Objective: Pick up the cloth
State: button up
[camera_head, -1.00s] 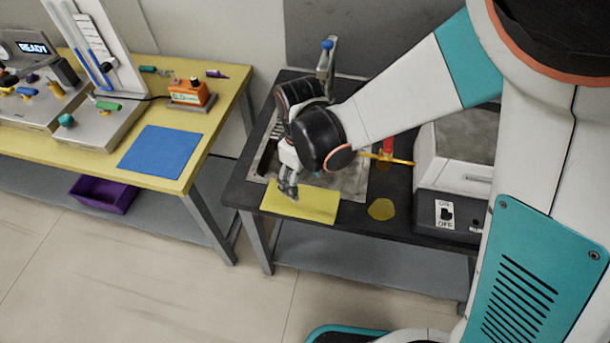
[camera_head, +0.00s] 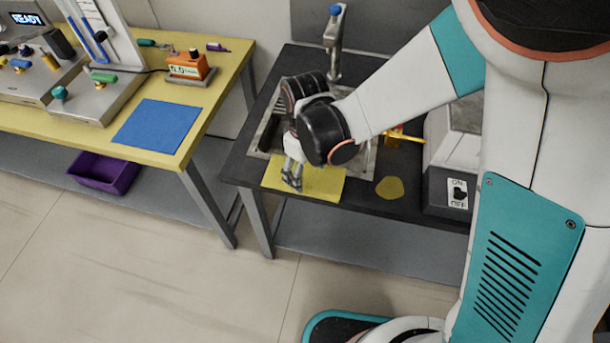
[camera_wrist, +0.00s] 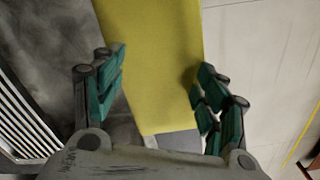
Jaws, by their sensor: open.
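The yellow cloth (camera_head: 322,184) lies flat at the front edge of the dark bench, in front of the sink. It also shows in the wrist view (camera_wrist: 155,60), running up from between the fingers. My gripper (camera_head: 292,180) points down over the left part of the cloth. In the wrist view my gripper (camera_wrist: 160,95) is open, with green-padded fingers on either side of the cloth's near end. Nothing is held between the fingers. I cannot tell whether the fingertips touch the cloth.
The sink (camera_head: 268,128) with an upright tap (camera_head: 333,45) is behind the cloth. A yellow patch (camera_head: 390,188) and a grey machine with an on/off switch (camera_head: 457,192) are to the right. A yellow table (camera_head: 215,100) with a blue mat (camera_head: 157,126) stands left, across a gap.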

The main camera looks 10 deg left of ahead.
jog(key=shift+f, duration=0.1)
jog(key=shift+f+b, duration=0.25)
jog(key=shift+b, duration=0.05)
grip_shut()
jog(key=shift+r, duration=0.15)
notch_tip(320, 180, up, 12)
jog(key=p, duration=0.8)
